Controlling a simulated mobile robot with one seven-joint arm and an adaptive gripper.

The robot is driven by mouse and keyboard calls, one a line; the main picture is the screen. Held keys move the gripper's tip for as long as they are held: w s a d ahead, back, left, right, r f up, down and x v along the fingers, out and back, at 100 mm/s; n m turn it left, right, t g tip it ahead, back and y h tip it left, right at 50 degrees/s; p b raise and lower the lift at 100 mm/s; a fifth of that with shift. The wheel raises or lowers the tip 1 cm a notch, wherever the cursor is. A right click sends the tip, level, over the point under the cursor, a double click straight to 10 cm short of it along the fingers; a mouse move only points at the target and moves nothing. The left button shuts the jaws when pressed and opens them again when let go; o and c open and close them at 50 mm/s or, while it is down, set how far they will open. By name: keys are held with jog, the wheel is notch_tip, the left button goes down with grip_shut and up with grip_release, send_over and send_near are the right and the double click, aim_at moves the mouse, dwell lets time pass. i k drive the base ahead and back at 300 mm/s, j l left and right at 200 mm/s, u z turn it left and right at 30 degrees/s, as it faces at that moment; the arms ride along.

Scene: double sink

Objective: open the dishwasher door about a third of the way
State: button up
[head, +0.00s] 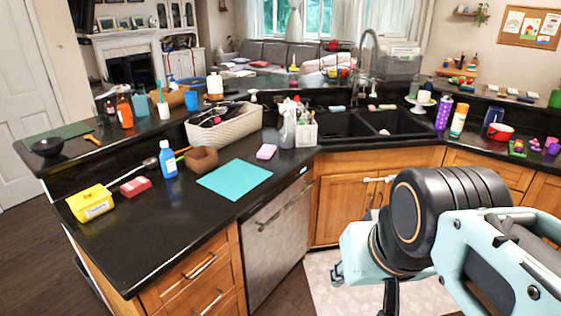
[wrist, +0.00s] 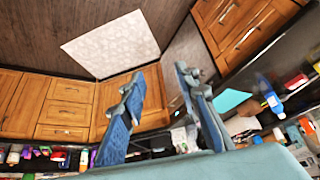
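The dishwasher (head: 280,246) is a grey metal panel under the black counter, left of the sink cabinet in the head view. Its door looks shut, flush with the cabinet fronts, with a bar handle (head: 283,205) near the top. In the wrist view, the dishwasher front (wrist: 190,48) is partly behind a finger. My gripper (wrist: 156,80) has its two blue fingers spread apart with nothing between them. In the head view, my arm is at the lower right, and the gripper is apart from the handle. The fingertips are hard to make out there.
Wooden drawers (head: 198,276) stand left of the dishwasher and the sink cabinet (head: 342,205) stands right. A pale rug (head: 325,280) lies on the floor. A teal mat (head: 234,179) and several bottles and boxes crowd the counter. The floor before the dishwasher looks clear.

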aim_at(272, 234)
jog(key=i+l, duration=0.2)
jog(key=i, duration=0.3)
jog(key=i+l, duration=0.15)
jog(key=i, duration=0.4)
